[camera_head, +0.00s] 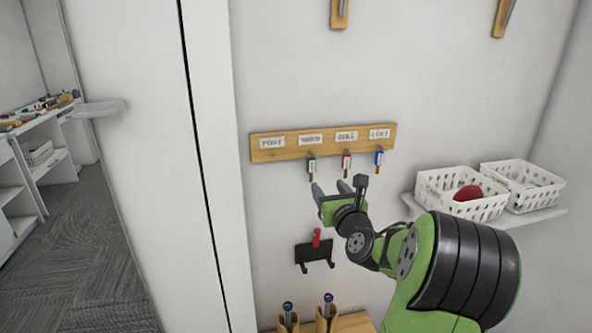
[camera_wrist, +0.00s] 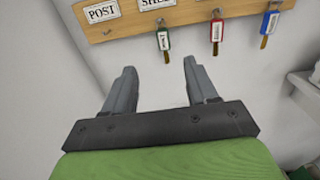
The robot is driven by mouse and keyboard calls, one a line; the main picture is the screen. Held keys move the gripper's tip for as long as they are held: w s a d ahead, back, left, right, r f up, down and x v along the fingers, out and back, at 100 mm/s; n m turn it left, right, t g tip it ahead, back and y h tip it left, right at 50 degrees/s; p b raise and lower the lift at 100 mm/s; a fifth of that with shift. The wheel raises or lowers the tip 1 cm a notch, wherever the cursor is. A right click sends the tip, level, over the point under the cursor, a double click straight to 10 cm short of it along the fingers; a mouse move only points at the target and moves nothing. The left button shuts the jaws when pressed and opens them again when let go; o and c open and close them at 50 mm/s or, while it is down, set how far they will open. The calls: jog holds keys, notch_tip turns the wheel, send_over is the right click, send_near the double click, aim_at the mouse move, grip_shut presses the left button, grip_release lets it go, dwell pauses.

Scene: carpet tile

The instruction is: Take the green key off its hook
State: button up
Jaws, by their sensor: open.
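The green key (camera_head: 311,165) hangs from a hook on the wooden key rack (camera_head: 264,155), under the second label from the left. In the wrist view the green key (camera_wrist: 163,41) hangs beyond my fingertips, between them sideways and nearer the right finger. My gripper (camera_head: 329,187) is below the key in the head view; its fingers are apart and empty. It also shows in the wrist view (camera_wrist: 159,68). The gripper appears clear of the key. No key hangs under the leftmost label.
A red key (camera_head: 346,162) and a blue key (camera_head: 379,158) hang to the right on the same rack. A black holder (camera_head: 313,252) with a red item is on the wall below. White baskets (camera_head: 462,206) stand on a shelf at right. A door (camera_head: 140,150) is at left.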

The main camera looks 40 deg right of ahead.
aim_at(312, 161)
jog(key=p+x, duration=0.2)
jog(key=x, duration=1.3)
jog(key=shift+w+d+r+p, duration=0.1)
jog(key=shift+w+d+p, duration=0.1)
jog(key=shift+d+p, duration=0.15)
jog(key=shift+s+a, duration=0.1)
jog(key=shift+s, duration=0.05)
jog(key=shift+c, duration=0.7)
grip_shut()
